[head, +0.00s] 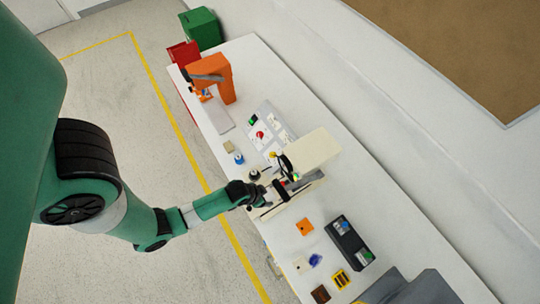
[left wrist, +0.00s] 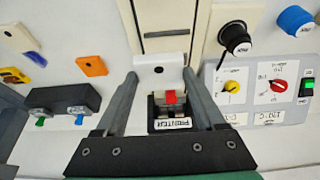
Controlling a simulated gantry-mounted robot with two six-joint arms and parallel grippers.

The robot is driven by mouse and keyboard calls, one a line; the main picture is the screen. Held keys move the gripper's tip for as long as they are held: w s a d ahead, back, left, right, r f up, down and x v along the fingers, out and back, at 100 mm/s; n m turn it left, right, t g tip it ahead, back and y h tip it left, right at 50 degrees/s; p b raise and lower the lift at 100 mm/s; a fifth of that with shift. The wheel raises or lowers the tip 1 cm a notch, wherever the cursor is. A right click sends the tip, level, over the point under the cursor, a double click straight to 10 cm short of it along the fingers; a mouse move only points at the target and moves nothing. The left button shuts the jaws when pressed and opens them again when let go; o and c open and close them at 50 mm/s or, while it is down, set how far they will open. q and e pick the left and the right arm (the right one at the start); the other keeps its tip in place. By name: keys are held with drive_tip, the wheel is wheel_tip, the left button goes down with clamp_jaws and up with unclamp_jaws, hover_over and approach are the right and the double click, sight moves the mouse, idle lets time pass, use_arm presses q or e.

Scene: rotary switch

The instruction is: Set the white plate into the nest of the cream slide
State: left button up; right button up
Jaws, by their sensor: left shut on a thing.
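My left gripper (head: 283,183) is at the middle of the bench, and its fingers also show in the left wrist view (left wrist: 160,76). It is shut on the white plate (left wrist: 158,71), a flat piece with one dark hole, held by its sides between the fingertips. A cream part with a dark slot, seemingly the cream slide (left wrist: 165,18), lies just beyond the plate at the top of the left wrist view. I cannot tell whether plate and slide touch, and no nest is clearly visible. In the head view the arm partly hides this spot. My right gripper is not in view.
A black unit with a red button and a PRINTER label (left wrist: 173,124) lies between the fingers' lines. A cream block (head: 312,148) stands close by. A switch panel (left wrist: 262,88), black knob (left wrist: 235,38), orange plate (left wrist: 91,66) and black box (head: 348,240) flank the gripper.

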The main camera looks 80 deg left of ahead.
sight(269, 193)
use_arm(q)
drive_tip(key=f, duration=0.1)
drive_tip(key=w+a+f+b, duration=0.1)
drive_tip(key=f, duration=0.2)
drive_tip(key=shift+w+a+b, duration=0.35)
drive_tip(key=shift+w+a, duration=0.15)
drive_tip(key=shift+w, duration=0.05)
drive_tip(key=b+x, duration=0.1)
drive_tip(key=x, duration=0.2)
drive_tip(key=shift+s+f+b, duration=0.25)
drive_tip(key=shift+f+b, duration=0.1)
drive_tip(key=shift+f, duration=0.3)
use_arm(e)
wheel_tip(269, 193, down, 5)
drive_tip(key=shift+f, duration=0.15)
use_arm(q)
drive_tip(key=shift+f, duration=0.15)
drive_tip(key=o, duration=1.3)
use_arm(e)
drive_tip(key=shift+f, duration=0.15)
